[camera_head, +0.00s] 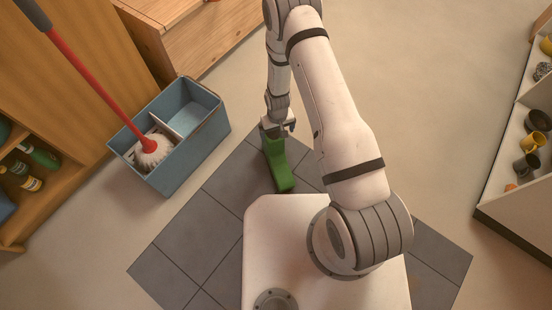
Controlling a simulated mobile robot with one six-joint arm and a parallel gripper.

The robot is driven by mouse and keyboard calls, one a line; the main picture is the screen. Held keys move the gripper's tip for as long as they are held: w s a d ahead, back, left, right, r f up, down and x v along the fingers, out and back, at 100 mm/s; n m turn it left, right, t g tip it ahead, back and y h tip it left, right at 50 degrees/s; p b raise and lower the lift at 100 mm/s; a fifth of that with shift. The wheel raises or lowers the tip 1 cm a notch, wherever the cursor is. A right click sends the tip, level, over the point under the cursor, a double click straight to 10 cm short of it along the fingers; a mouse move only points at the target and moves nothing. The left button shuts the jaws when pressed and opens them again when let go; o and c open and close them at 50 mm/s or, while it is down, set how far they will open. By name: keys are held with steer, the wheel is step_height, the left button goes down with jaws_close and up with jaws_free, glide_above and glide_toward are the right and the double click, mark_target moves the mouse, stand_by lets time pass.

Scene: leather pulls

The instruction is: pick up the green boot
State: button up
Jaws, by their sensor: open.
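The green boot (277,164) stands on the dark grey tiles in the middle of the view, its toe toward the bottom of the picture. My gripper (277,130) is at the boot's upper end, at the far side of it in the picture. The jaws are open. The gripper partly covers the top of the boot, and I cannot tell whether the fingers touch it.
A blue two-part bin (185,175) with a red-handled mop (150,146) stands left of the boot. A wooden shelf with bottles (38,157) is at far left. A white shelf with mugs (528,165) is at far right. The floor between is clear.

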mark_target(276, 140)
steer(key=f+b, duration=0.1)
steer(key=f, duration=0.1)
steer(key=f+b, duration=0.1)
steer(key=f, duration=0.2)
steer(key=f+b, duration=0.1)
steer(key=f, duration=0.1)
steer(key=shift+s+a+f, duration=0.25)
steer(key=shift+s+f, duration=0.15)
steer(key=shift+c, duration=0.5)
steer(key=shift+r, duration=0.1)
steer(key=c, duration=1.9)
